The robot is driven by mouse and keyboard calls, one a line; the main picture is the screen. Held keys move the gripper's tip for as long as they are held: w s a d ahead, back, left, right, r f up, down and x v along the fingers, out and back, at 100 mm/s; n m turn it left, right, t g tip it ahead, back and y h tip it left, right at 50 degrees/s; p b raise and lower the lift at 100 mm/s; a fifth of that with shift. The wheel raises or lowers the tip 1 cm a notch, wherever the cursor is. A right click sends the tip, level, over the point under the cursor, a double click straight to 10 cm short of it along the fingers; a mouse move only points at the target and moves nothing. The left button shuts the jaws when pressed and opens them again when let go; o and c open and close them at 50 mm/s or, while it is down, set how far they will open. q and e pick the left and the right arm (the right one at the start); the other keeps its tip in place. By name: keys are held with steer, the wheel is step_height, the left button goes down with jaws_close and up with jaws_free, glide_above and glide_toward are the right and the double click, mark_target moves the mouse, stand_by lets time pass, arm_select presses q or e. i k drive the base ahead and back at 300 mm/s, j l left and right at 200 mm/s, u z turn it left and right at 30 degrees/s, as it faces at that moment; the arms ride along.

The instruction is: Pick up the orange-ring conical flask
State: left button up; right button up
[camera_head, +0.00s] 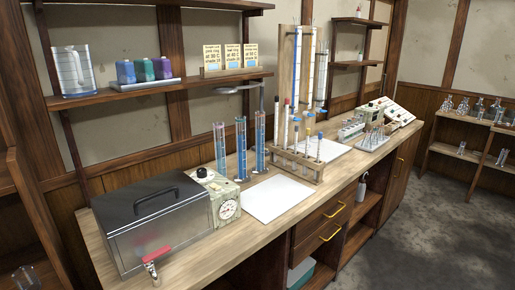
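Several small clear conical flasks (463,106) stand on the upper board of a low wooden shelf at the far right. They are too small here to tell any ring colour, so I cannot tell which one is the orange-ring flask. Neither my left gripper nor my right gripper shows in this view.
A wooden bench (213,246) runs along the wall. It bears a lidded metal bath (150,225) with a dial, tall cylinders (241,150) of blue liquid, a white sheet (265,198) and a tube rack (297,165). Grey floor (440,225) is open at right.

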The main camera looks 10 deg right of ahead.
mark_target(380, 131)
steer(key=i+l, duration=0.15)
steer(key=l, duration=0.25)
steer(key=i+l+u, duration=0.1)
steer(key=l, duration=0.25)
steer(key=i+l, duration=0.25)
steer(key=l, duration=0.15)
steer(key=i+l, duration=0.15)
steer(key=l, duration=0.25)
steer(key=i+l+u, duration=0.1)
steer(key=l, duration=0.25)
steer(key=i+l, duration=0.15)
steer(key=l, duration=0.25)
steer(key=u, duration=0.05)
